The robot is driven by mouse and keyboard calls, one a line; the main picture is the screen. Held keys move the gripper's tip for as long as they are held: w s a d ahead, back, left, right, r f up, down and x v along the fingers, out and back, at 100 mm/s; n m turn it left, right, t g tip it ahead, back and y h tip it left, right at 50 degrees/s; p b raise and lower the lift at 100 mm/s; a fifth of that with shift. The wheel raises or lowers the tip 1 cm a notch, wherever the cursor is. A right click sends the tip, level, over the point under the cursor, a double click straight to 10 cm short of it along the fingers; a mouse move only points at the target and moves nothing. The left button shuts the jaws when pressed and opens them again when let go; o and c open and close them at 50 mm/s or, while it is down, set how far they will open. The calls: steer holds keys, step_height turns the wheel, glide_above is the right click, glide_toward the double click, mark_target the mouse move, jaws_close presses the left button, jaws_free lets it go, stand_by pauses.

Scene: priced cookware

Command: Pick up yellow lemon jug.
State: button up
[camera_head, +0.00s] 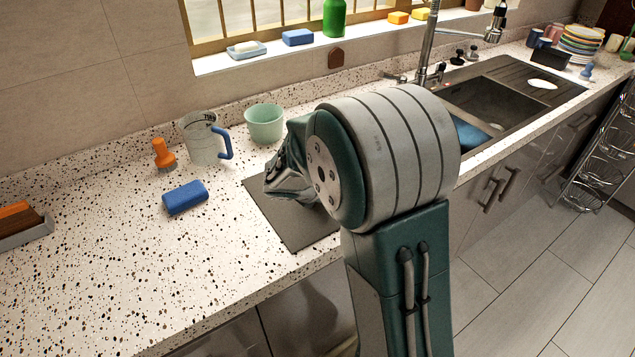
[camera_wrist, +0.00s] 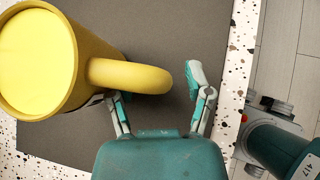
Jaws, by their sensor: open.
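The yellow lemon jug (camera_wrist: 35,60) fills the upper left of the wrist view, with its handle (camera_wrist: 130,76) pointing right. In the head view my arm hides the jug. My gripper (camera_wrist: 156,85) is open in the wrist view, with its fingers apart. The handle's end lies between the fingertips in the picture. The left fingertip is partly hidden by the handle, and I cannot tell whether it touches. In the head view my gripper (camera_head: 278,178) is partly seen over the dark mat (camera_head: 290,228).
A clear measuring jug with a blue handle (camera_head: 205,140), a green cup (camera_head: 264,122), an orange-handled brush (camera_head: 163,155) and a blue sponge (camera_head: 185,197) stand left of and behind the mat. A sink (camera_head: 490,105) is to the right.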

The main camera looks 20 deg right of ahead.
jaws_close()
stand_by(0.3)
steer(key=shift+r, duration=0.1)
steer(key=shift+r, duration=1.35)
steer(key=s+a+r, duration=0.4)
steer(key=s+r, duration=0.6)
steer(key=s, duration=0.3)
steer(key=shift+s, duration=0.2)
steer(key=shift+s, duration=0.15)
stand_by(0.5)
